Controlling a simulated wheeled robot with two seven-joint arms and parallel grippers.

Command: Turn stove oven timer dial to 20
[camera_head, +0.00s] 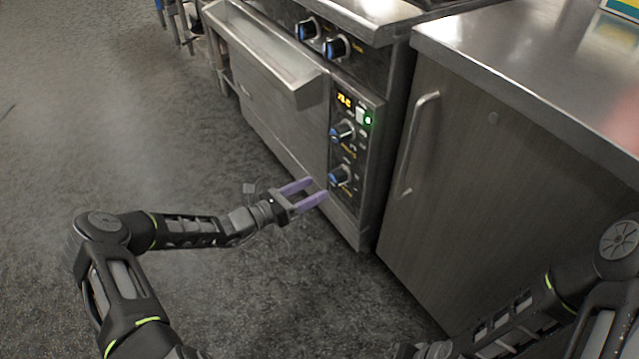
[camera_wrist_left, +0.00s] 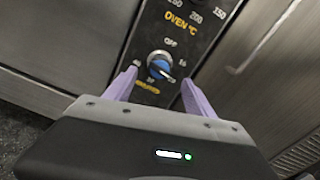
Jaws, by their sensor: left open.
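The stove's oven control panel (camera_head: 352,150) has a small display (camera_head: 344,99) and two blue-capped dials. The upper dial (camera_head: 342,131) sits above the lower dial (camera_head: 339,175). In the left wrist view, the lower dial (camera_wrist_left: 160,66) is below the "OVEN °C" label, with "OFF" marked above it and small numbers below. My left gripper (camera_head: 320,190) is open, its purple fingers pointing at the panel just in front of the lower dial. In the left wrist view, the fingers (camera_wrist_left: 158,92) lie to either side of this dial with gaps. My right gripper is not clearly visible; part of my right arm shows.
The oven door (camera_head: 270,85) with its protruding handle (camera_head: 265,50) is left of the panel. A steel cabinet (camera_head: 470,180) with a vertical handle (camera_head: 417,145) stands to the right. More blue knobs (camera_head: 336,47) are above. The floor in front is clear.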

